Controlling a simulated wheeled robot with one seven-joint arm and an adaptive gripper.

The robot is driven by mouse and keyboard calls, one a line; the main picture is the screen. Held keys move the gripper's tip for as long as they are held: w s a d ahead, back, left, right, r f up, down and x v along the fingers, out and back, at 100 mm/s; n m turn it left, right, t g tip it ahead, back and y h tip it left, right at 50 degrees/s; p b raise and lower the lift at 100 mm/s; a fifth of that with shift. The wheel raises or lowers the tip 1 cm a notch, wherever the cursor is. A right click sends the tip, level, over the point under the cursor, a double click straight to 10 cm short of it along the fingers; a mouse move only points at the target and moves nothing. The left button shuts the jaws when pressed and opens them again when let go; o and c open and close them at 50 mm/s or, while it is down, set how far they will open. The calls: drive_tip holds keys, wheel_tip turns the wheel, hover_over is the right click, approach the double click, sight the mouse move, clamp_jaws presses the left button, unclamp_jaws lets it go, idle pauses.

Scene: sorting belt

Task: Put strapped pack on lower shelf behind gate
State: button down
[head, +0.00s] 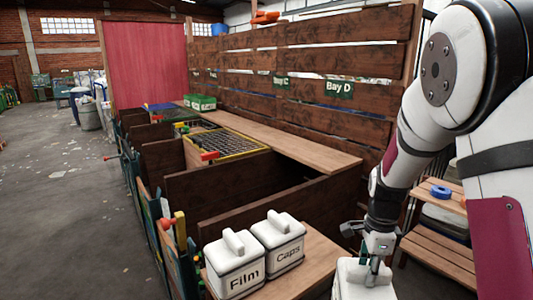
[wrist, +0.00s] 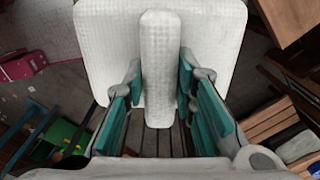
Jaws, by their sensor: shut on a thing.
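My gripper (head: 374,262) is shut on the raised handle of a white handled container (head: 358,281) at the bottom of the head view. In the wrist view, my gripper's teal fingers (wrist: 160,80) stand on both sides of the handle, with the container's pale textured top (wrist: 105,45) beyond. The container's front is cut off, so no label shows. A slatted wooden shelf unit (head: 436,250) stands at right, partly behind my arm. A white and dark blue bundle (head: 445,222) sits under its upper board. I cannot tell whether it is the strapped pack. I cannot make out a gate.
Two white containers marked Film (head: 235,266) and Caps (head: 279,240) stand on a wooden ledge left of my gripper. Behind them are open wooden bins (head: 235,190), a yellow-edged crate (head: 228,144) and a slatted wall with a Bay D sign (head: 339,89).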

sight(341, 272)
drive_tip(key=n, duration=0.1)
drive_tip(key=a+f+n, duration=0.1)
drive_tip(key=n, duration=0.3)
drive_tip(key=shift+w+a+f, duration=0.35)
drive_tip(key=shift+w, duration=0.05)
drive_tip(key=n, duration=0.1)
drive_tip(key=a+f+n, duration=0.1)
drive_tip(key=n, duration=0.3)
drive_tip(key=shift+w+a+f, duration=0.25)
drive_tip(key=shift+w+f, duration=0.05)
drive_tip(key=shift+w, duration=0.05)
drive_tip(key=n, duration=0.1)
drive_tip(key=a+f+n, duration=0.1)
drive_tip(key=n, duration=0.3)
drive_tip(key=shift+w+a+f, duration=0.25)
drive_tip(key=shift+w, duration=0.05)
drive_tip(key=n, duration=0.2)
drive_tip(key=a+f+n, duration=0.1)
drive_tip(key=n, duration=0.1)
drive_tip(key=shift+w+a+f+n, duration=0.1)
drive_tip(key=shift+w+f+n, duration=0.1)
drive_tip(key=shift+n, duration=0.2)
